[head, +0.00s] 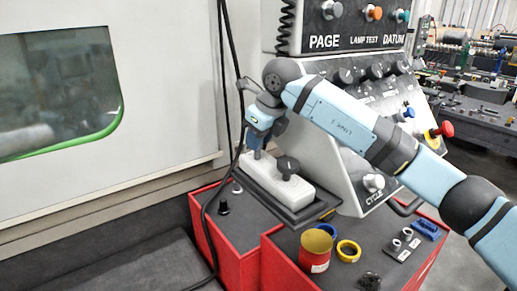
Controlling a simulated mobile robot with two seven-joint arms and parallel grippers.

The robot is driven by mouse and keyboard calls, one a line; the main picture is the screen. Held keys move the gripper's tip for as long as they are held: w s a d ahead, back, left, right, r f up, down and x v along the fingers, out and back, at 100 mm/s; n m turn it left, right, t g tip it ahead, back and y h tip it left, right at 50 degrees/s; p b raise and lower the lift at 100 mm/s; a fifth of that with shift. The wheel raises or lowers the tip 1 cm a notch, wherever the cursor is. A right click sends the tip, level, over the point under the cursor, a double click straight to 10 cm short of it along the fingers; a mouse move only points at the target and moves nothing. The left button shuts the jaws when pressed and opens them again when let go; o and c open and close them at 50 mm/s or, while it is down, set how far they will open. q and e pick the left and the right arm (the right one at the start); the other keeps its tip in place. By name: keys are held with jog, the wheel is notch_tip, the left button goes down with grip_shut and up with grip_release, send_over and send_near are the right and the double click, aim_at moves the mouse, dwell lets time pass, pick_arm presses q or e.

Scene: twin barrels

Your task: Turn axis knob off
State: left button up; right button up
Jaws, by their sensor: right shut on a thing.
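A white control box (300,193) lies on the dark top of the red cabinet, with a black knob (287,167) standing on its front part. My right gripper (257,152) points down at the box's rear left end, behind that black knob. It is shut on a small upright knob there, which I take as the axis knob. The fingers hide most of this knob, so its pointer and marks cannot be read. My left gripper is not in view.
The red cabinet (233,262) also carries a yellow-topped can (316,252), tape rolls (348,250) and a blue item (426,229). A sloped control panel (350,165) with knobs and a red button (442,130) stands behind my right arm. A black cable hangs left of the gripper.

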jog(key=n+b, duration=0.1)
jog(key=n, duration=0.1)
jog(key=shift+w+n+g, duration=0.1)
jog(key=shift+n+g, duration=0.3)
jog(key=shift+n+g+y+b, duration=0.3)
jog(key=shift+n+b, duration=0.35)
jog(key=shift+n, duration=0.85)
jog(key=o, duration=0.9)
jog(key=shift+r, duration=0.1)
